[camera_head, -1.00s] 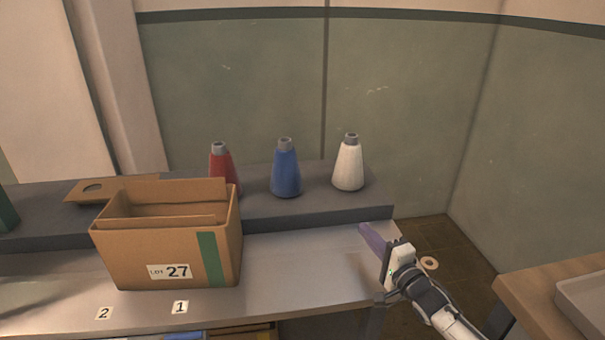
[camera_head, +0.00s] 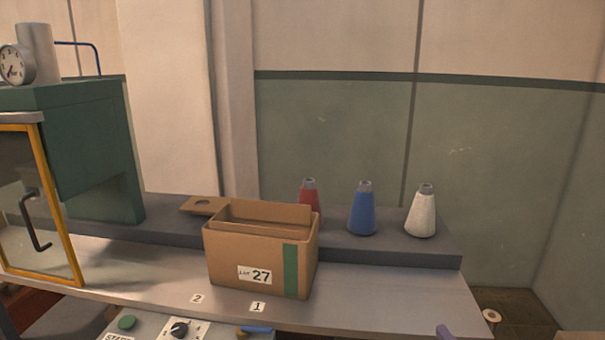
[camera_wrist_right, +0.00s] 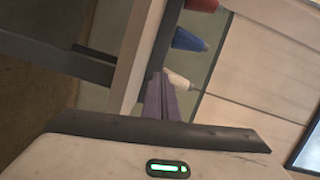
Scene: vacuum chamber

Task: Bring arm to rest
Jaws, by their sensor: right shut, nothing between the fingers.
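My right gripper (camera_head: 444,331) shows in the head view only as a purple fingertip at the bottom edge, in front of the bench's right end. The rest of the right arm is out of that view. In the right wrist view its purple fingers (camera_wrist_right: 158,98) are together with nothing between them. The view there is tilted, with the bench edge beside the fingers. My left gripper is in neither view.
An open cardboard box (camera_head: 225,265) stands on the bench (camera_head: 365,295). Red (camera_head: 309,195), blue (camera_head: 362,212) and white (camera_head: 421,214) cones stand on the raised ledge (camera_head: 400,250). A green chamber (camera_head: 90,150) with a yellow-framed door (camera_head: 62,210) is at left.

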